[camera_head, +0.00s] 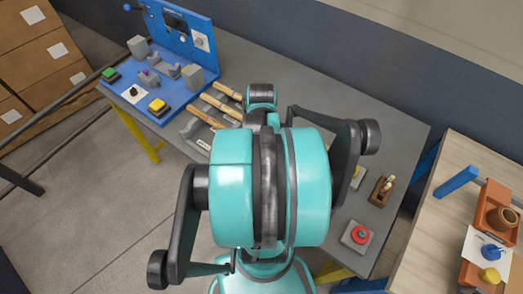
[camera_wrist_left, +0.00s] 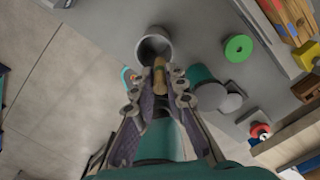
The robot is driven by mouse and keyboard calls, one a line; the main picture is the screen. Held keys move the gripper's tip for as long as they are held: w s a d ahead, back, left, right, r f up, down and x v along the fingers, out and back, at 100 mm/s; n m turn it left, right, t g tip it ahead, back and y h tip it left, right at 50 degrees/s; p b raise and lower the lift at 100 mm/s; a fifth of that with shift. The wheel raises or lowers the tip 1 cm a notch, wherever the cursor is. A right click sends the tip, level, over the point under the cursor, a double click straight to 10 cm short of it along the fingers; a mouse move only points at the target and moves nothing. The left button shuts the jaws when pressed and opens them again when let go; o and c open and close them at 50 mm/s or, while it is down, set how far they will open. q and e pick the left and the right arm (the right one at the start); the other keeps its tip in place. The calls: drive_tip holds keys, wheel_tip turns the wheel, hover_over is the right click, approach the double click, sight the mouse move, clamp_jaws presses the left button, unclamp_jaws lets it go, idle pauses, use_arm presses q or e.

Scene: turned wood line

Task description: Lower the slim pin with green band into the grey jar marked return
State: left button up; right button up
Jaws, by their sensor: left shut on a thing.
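In the left wrist view my left gripper (camera_wrist_left: 160,88) is shut on a slim tan wooden pin (camera_wrist_left: 160,73). The pin points away from the camera, toward a grey open jar (camera_wrist_left: 166,41). Its far end appears at the near rim of the jar mouth; I cannot tell whether it is inside, above or short of the rim. No green band shows on the visible part of the pin, and no marking can be read on the jar. In the head view a large teal arm part of mine covers the middle, hiding the jar, pin and gripper. My right gripper is not in view.
In the head view, several wooden-handled tools (camera_head: 217,106), a blue fixture board (camera_head: 185,84), a red button box (camera_head: 360,235) and a small wooden plane (camera_head: 381,192) are around my arm.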

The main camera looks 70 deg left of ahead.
use_arm(q)
drive_tip(key=shift+f+b, duration=2.55)
drive_tip(key=shift+f, duration=0.6)
drive_tip(key=shift+d, duration=0.15)
drive_tip(key=o, duration=0.8)
drive_tip(key=shift+s, duration=0.1)
drive_tip(key=shift+o, duration=0.2)
drive_tip(key=shift+f, duration=0.1)
drive_tip(key=shift+r, duration=3.85)
